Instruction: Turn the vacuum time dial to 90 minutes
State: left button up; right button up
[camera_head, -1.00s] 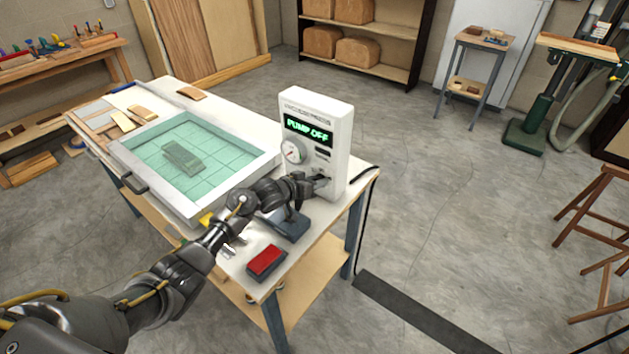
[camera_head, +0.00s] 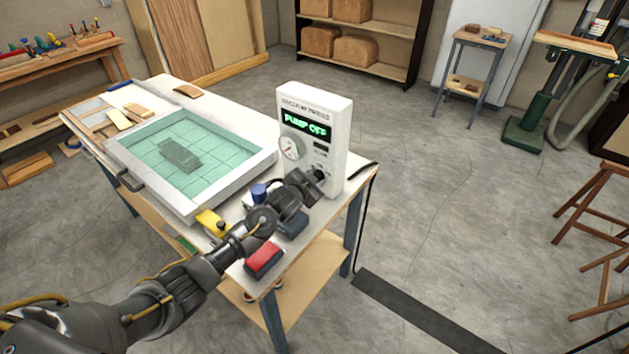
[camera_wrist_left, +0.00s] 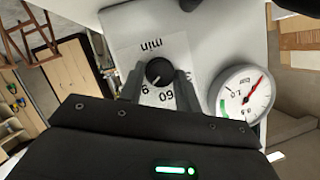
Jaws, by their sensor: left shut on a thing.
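The white vacuum press control box (camera_head: 315,125) stands upright at the right end of the bench, its green display reading PUMP OFF. In the left wrist view the black, round vacuum time dial (camera_wrist_left: 159,72) sits on a pale scale plate (camera_wrist_left: 150,48) marked "min" and "60", with other numbers partly covered. My left gripper (camera_wrist_left: 159,82) is shut on the dial, one finger on each side. In the head view my left gripper (camera_head: 316,183) is at the lower front of the box and mostly hides the dial. My right gripper is not in view.
A round gauge (camera_wrist_left: 243,94) sits beside the dial. A red-topped block (camera_head: 264,260), a yellow object (camera_head: 211,222) and a blue-topped object (camera_head: 259,192) are on the bench near my arm. The framed press bed (camera_head: 125,167) lies to the left.

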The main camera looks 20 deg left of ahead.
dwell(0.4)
pick_arm(q)
jog(key=o, duration=1)
jog(key=shift+c, duration=0.2)
jog(key=shift+s, duration=0.2)
jog(key=b+v, duration=0.1)
jog(key=v, duration=0.9)
jog(key=shift+s+r+b, duration=0.1)
jog(key=shift+s+b, duration=0.2)
jog(key=shift+b, duration=0.1)
jog(key=shift+d, duration=0.1)
